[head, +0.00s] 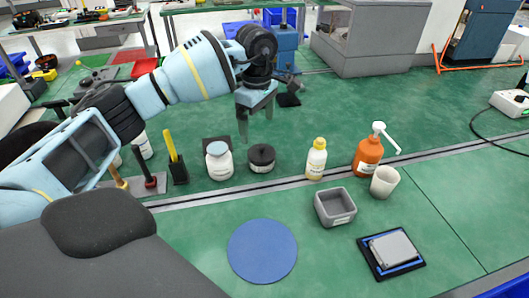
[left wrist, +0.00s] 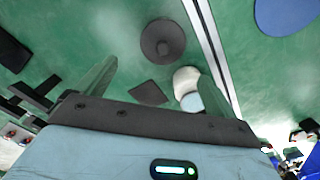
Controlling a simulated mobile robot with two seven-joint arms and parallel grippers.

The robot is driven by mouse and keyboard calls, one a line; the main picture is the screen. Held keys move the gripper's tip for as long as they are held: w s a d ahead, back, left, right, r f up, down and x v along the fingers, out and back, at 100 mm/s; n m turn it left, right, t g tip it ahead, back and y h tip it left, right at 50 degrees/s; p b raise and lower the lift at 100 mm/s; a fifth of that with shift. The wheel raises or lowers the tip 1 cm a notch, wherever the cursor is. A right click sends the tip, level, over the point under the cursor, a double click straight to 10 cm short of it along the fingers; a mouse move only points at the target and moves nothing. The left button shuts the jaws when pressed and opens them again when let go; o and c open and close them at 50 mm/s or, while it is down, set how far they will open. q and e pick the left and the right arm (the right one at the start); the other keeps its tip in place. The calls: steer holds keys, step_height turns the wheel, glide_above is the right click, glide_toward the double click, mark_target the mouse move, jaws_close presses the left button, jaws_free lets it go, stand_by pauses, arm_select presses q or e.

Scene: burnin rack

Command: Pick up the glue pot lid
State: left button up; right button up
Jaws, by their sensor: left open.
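The glue pot (head: 262,168) is a low round container with a pale labelled side. Its dark round lid (head: 262,152) with a small centre knob is seated on top. The lid also shows from above in the left wrist view (left wrist: 162,42), ahead of the fingertips. My left gripper (head: 257,120) is open and empty, fingers pointing down, above and behind the pot and apart from it. In the left wrist view, the left gripper's fingers (left wrist: 160,70) are spread wide. My right gripper is not in view.
A yellow-handled tool (head: 173,148) stands further left. A yellow-capped bottle (head: 316,160), an orange pump bottle (head: 368,157), a grey bin (head: 335,214) and a blue disc (head: 262,252) are nearby.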

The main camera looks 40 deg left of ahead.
arm_select(q)
steer(key=shift+s+d+f, duration=0.1)
steer(key=shift+f, duration=1.8)
steer(key=shift+d+f, duration=0.1)
steer(key=shift+f, duration=1.8)
steer(key=c, duration=1)
steer(key=shift+c, duration=0.2)
steer(key=shift+r, duration=0.1)
steer(key=shift+r, duration=0.5)
step_height(320, 180, up, 2)
steer(key=shift+r, duration=0.2)
steer(key=s+d+r, duration=0.1)
steer(key=s+d, duration=0.1)
steer(key=s, duration=1.4)
steer(key=shift+d+r+b, duration=0.2)
steer(key=shift+b, duration=0.1)
